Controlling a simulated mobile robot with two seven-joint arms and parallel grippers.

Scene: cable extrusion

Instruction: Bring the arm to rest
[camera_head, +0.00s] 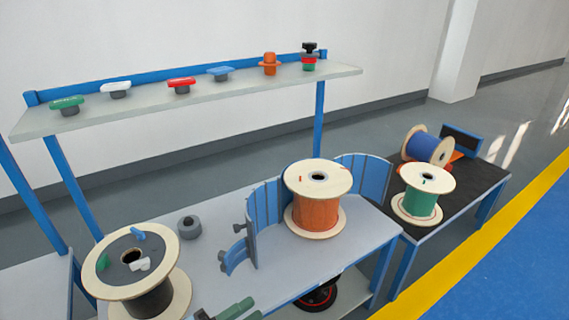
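My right gripper is not in view. No task object besides the arm is named.
A black cable spool (142,276) stands left of the tips, an orange spool (318,208) on the grey table (212,252) beside curved blue panels (268,212). Green (420,203) and blue (428,146) spools are on the dark table (462,184). A shelf (140,100) holds several knobs.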

